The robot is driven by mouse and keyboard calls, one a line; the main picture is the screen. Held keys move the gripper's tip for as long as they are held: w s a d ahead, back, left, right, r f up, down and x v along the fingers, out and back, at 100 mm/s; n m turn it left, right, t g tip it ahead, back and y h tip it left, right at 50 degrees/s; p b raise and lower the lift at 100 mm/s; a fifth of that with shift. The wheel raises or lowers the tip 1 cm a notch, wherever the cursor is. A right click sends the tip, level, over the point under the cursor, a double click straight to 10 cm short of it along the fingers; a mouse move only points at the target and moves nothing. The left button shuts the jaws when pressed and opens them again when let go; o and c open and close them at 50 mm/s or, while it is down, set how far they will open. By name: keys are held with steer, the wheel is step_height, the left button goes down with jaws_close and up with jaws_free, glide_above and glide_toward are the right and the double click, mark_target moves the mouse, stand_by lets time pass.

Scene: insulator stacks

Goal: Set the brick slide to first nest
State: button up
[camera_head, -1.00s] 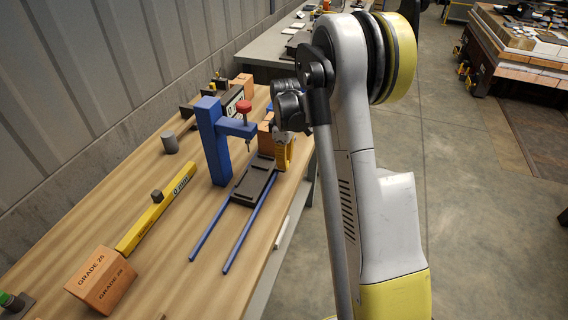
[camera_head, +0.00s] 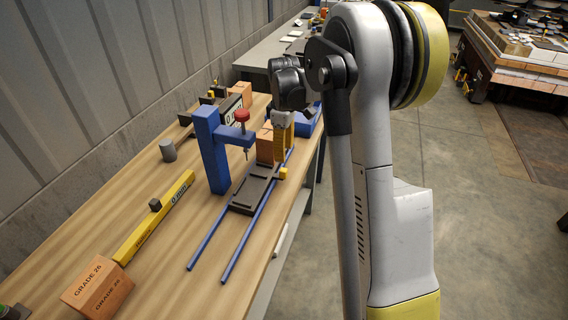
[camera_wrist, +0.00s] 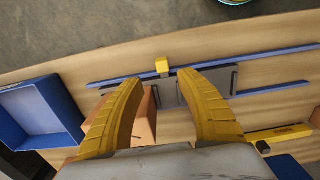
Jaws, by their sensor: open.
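The brick slide (camera_head: 254,188) is a dark grey plate on two blue rails, with a small yellow knob (camera_head: 283,174) on its right side. In the wrist view the slide (camera_wrist: 168,92) lies across the middle, with its knob (camera_wrist: 162,65) at the far edge. My gripper (camera_wrist: 160,82) is open, its two yellow fingers apart, with the knob showing just beyond their tips. The head view shows my gripper (camera_head: 284,138) above the rails' far part. An orange brick (camera_wrist: 146,122) is partly hidden behind the left finger.
A blue post (camera_head: 212,150) with a red-topped screw (camera_head: 242,115) overhangs the slide. A blue tray (camera_wrist: 38,112) lies left in the wrist view. A yellow bar (camera_head: 157,217), a grade brick (camera_head: 98,287) and a grey cylinder (camera_head: 168,149) stand on the wooden bench. The near rails are clear.

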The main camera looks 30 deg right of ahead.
steer(key=shift+r, duration=2.05)
steer(key=s+a+r+m+t, duration=0.3)
steer(key=s+a+r, duration=0.5)
steer(key=s+a, duration=0.25)
steer(key=s+a+f+m+t, duration=0.1)
steer(key=s+a+m+t, duration=0.1)
steer(key=s+a, duration=0.2)
steer(key=s+a+f+m+t, duration=0.1)
steer(key=s+a, duration=0.3)
steer(key=s, duration=0.5)
steer(key=shift+a+f+m+t, duration=0.25)
steer(key=shift+m+t, duration=0.35)
steer(key=shift+m, duration=0.3)
